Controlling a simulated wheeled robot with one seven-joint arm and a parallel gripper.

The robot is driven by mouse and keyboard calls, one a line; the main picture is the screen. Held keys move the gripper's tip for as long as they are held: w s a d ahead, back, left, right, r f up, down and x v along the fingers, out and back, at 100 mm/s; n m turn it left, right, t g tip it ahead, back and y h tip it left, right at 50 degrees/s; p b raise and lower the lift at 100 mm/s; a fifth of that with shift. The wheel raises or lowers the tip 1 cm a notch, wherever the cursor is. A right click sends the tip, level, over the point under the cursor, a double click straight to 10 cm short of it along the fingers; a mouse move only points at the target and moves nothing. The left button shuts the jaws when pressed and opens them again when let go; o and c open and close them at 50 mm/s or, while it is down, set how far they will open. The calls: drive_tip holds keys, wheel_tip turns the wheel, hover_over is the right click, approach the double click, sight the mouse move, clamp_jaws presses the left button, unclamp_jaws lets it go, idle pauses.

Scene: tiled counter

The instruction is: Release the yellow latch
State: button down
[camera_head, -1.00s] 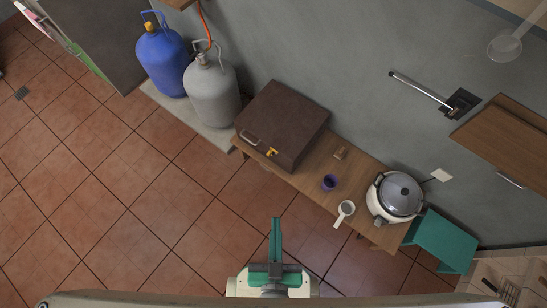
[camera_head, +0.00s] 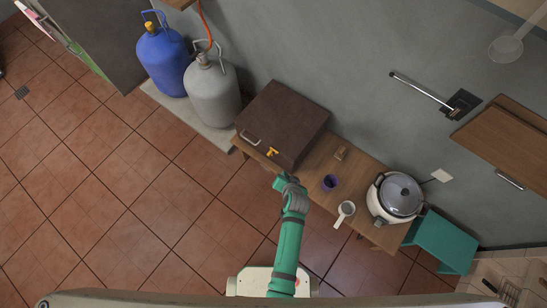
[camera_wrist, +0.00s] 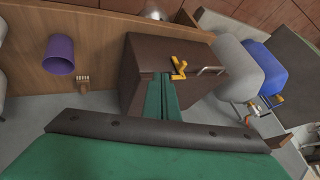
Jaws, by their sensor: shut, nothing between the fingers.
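The yellow latch (camera_head: 272,152) is on the front face of a dark brown case (camera_head: 285,118) that lies on a wooden table. In the wrist view the yellow latch (camera_wrist: 179,68) shows just beyond and slightly right of my fingertips, with the brown case (camera_wrist: 145,60) around it. My gripper (camera_head: 281,183) is shut and empty, in front of the case and below the latch in the head view. Its green fingers (camera_wrist: 161,82) point toward the case. Whether the fingertips touch the case is not clear.
Grey (camera_head: 212,95) and blue (camera_head: 162,65) gas cylinders stand left of the case. The tiled floor before the table is open.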

drive_tip(key=w, duration=0.3)
drive_tip(key=shift+w+f+g+y, duration=0.25)
drive_tip(key=shift+g+y, duration=0.15)
drive_tip(key=shift+a, duration=0.1)
approach(272, 155)
drive_tip(key=x, duration=0.2)
drive_tip(key=shift+w+a, duration=0.25)
drive_tip(key=shift+w, duration=0.1)
drive_tip(key=shift+w, duration=0.1)
idle(0.4)
